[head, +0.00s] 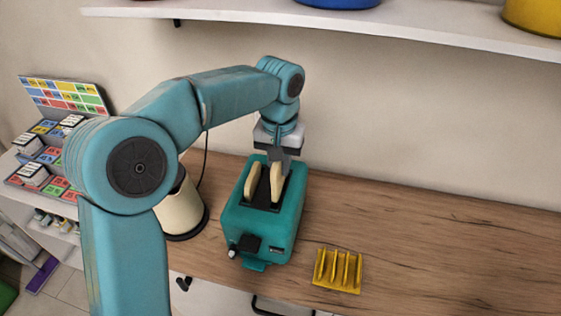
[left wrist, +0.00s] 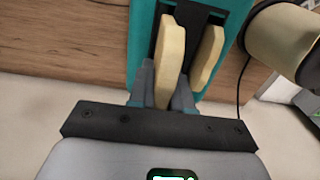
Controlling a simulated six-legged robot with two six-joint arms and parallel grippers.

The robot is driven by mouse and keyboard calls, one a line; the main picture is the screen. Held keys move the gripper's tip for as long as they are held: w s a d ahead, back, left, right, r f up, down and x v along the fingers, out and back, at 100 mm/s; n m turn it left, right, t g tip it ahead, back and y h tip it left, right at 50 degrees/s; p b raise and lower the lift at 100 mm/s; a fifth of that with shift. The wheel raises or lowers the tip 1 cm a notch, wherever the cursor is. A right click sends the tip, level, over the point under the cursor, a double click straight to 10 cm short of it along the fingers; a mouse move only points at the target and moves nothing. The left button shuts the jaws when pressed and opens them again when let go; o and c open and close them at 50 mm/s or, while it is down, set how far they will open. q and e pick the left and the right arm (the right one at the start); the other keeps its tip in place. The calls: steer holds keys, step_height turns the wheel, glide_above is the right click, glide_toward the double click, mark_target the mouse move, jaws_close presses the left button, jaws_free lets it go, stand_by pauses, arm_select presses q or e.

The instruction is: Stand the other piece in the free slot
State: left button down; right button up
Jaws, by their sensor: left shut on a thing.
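A teal toaster (head: 233,222) with a dark top stands on the wooden counter, and it also shows in the left wrist view (left wrist: 136,45). One pale bread slice (head: 252,180) stands upright in its left slot, its upper part showing. My left gripper (head: 279,160) is over the toaster, shut on the other bread slice (head: 277,184). That slice is upright at the right slot; I cannot tell how deep its lower edge sits. In the left wrist view the held slice (left wrist: 170,55) is between the fingers, with the first slice (left wrist: 207,54) beside it, apart. My right gripper is not in view.
An empty yellow rack (head: 338,271) with upright dividers stands right of the toaster. A cream appliance (head: 182,212) with a dark base and cord is close on the left. A white shelf (head: 400,28) runs above. The counter's right side is clear.

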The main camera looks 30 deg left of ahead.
arm_select(q)
steer(key=shift+w+f, duration=0.1)
steer(key=shift+w, duration=0.1)
steer(key=shift+s, duration=0.25)
steer(key=shift+w+f+b, duration=0.25)
steer(key=shift+f+b, duration=0.2)
steer(key=shift+f, duration=0.15)
steer(key=shift+s+f+b, duration=0.15)
steer(key=shift+f+b, duration=0.15)
steer(key=shift+f, duration=0.1)
